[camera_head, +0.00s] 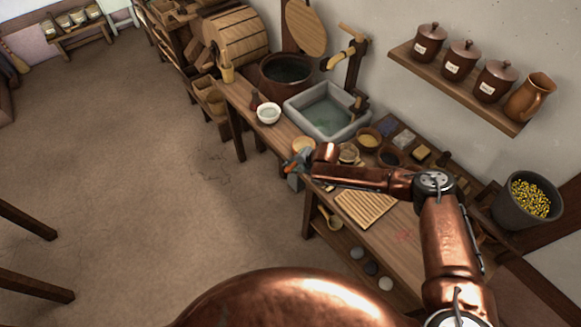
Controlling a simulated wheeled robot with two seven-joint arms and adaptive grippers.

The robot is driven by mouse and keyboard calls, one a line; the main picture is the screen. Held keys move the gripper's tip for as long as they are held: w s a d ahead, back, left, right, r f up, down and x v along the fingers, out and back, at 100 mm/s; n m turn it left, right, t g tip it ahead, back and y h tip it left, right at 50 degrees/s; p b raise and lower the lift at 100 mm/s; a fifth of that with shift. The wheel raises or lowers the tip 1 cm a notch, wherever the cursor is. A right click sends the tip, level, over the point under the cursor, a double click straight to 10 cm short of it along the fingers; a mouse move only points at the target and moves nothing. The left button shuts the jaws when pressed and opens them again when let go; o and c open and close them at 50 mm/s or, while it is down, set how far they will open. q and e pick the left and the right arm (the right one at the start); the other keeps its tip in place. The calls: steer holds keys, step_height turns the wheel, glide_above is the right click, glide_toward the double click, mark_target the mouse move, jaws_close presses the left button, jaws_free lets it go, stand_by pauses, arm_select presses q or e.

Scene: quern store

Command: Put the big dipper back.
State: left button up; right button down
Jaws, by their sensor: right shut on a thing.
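My right gripper (292,172) is over the front edge of the workbench, left of the mat, and is shut. What it holds is small in view and partly hidden by the fingers and wrist. A pale round wooden piece (303,145) shows right behind the fingers and looks like the bowl of the big dipper. A ladle-like wooden dipper (333,220) shows lower down, at the lower shelf under the bench. A wooden scoop-like vessel (228,74) stands at the bench's far end by the barrel. My left gripper is not in view.
The workbench (262,122) carries a grey stone sink (323,121), a white bowl (268,113), a dark pot (285,72), small bowls and a slatted board (366,207). A wall shelf (455,83) holds jars and a jug.

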steer(key=c, duration=1.8)
jaws_free()
steer(key=shift+o, duration=0.2)
steer(key=shift+s+d+r, duration=0.1)
steer(key=shift+d+r, duration=0.05)
steer(key=shift+r, duration=0.05)
steer(key=p+v, duration=0.2)
steer(key=v, duration=0.9)
steer(key=shift+d+r, duration=0.2)
steer(key=shift+s, duration=0.15)
